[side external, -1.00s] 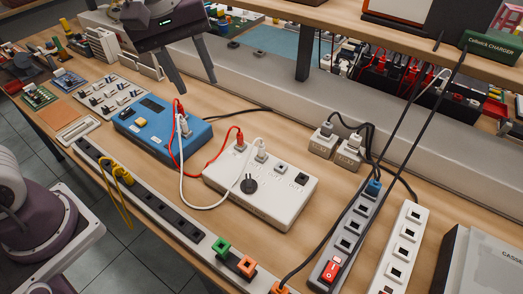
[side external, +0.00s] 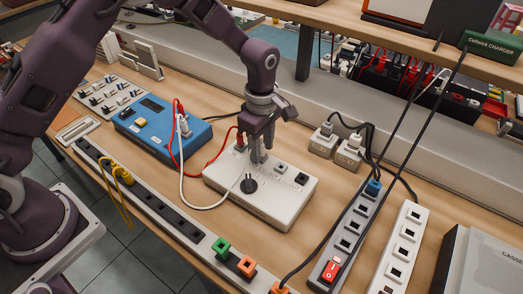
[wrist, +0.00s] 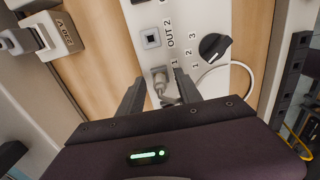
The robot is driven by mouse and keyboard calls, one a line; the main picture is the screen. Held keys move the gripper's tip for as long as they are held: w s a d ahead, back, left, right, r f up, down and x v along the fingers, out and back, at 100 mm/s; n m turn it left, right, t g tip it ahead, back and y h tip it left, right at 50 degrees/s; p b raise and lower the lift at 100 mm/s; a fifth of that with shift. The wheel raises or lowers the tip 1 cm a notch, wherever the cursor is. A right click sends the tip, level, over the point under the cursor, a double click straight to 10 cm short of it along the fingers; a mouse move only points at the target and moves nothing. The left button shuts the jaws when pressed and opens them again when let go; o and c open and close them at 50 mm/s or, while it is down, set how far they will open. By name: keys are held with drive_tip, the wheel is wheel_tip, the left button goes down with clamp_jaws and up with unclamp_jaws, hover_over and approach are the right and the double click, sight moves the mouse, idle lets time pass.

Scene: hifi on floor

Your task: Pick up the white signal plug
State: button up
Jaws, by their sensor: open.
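The white signal plug (wrist: 160,76) sits in a socket on the top of the white box (side external: 270,208). In the wrist view it lies between the two fingers of my gripper (wrist: 157,84), with a finger on either side. My gripper (side external: 258,159) is open and points down over the box in the side view, where its fingers mostly hide the plug. The white cable (side external: 198,207) loops from the blue box (side external: 150,130) to the white box. I cannot tell whether the fingers touch the plug.
A black knob (wrist: 215,47) and an empty OUT 2 socket (wrist: 151,38) are close by on the white box. A red cable (side external: 213,150) also runs to this box. Two white adapters (side external: 335,145) and a grey power strip (side external: 345,235) stand to the right.

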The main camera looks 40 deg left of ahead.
sight(262, 146)
clamp_jaws()
drive_tip(key=shift+r, duration=0.1)
wheel_tip(262, 146, up, 9)
drive_tip(key=shift+f, duration=0.2)
drive_tip(key=shift+d+f, duration=1.45)
drive_tip(key=shift+f, duration=0.2)
drive_tip(key=shift+d+f, duration=1.45)
drive_tip(key=shift+f, duration=0.2)
